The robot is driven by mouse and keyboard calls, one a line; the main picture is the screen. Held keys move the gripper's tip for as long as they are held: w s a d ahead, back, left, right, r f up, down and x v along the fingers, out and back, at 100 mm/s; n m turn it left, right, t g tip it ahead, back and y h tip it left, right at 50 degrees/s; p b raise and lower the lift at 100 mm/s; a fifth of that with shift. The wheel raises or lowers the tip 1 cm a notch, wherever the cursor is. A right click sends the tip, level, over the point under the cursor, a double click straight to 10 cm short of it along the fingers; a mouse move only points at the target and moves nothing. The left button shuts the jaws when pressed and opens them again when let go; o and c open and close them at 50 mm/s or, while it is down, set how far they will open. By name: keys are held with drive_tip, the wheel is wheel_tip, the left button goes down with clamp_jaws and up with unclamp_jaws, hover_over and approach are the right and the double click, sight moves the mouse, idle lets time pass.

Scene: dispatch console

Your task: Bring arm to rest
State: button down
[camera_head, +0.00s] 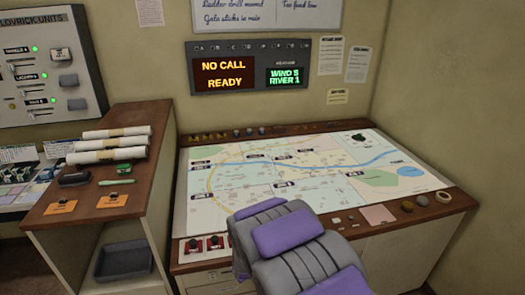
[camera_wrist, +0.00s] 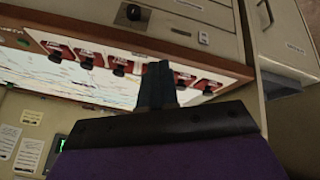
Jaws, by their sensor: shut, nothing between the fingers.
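My arm, in grey and purple segments, reaches up from the bottom of the head view over the front edge of the map desk (camera_head: 330,185). My gripper (camera_wrist: 157,72) shows in the wrist view as two dark fingers pressed together with nothing between them. In that view it appears in front of the row of red switches (camera_wrist: 88,58) along the desk's edge; I cannot tell how far apart they are. In the head view the fingers are hidden behind my arm. Red switches (camera_head: 204,244) also show there, left of my arm.
A wooden cabinet (camera_head: 135,112) with rolled papers (camera_head: 108,144) stands at the left, a dark tray (camera_head: 122,262) on its shelf. A display (camera_head: 248,67) reads "NO CALL READY". A tape roll (camera_head: 443,197) lies at the desk's right. Drawers (camera_wrist: 195,35) lie close in the wrist view.

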drive_tip(key=s+d+r+m+g, duration=0.2)
drive_tip(key=s+d+r, duration=0.4)
drive_tip(key=s, duration=0.6)
drive_tip(key=s+d+r+m+g, duration=0.3)
drive_tip(key=s+d+r, duration=0.4)
drive_tip(key=s, duration=0.5)
drive_tip(key=s+d+r+m+g+h, duration=0.1)
drive_tip(key=s+d+r, duration=0.5)
drive_tip(key=s, duration=0.7)
drive_tip(key=shift+d+r+m+g, duration=0.2)
drive_tip(key=shift+r+m+g, duration=0.1)
drive_tip(key=shift+m+g, duration=0.55)
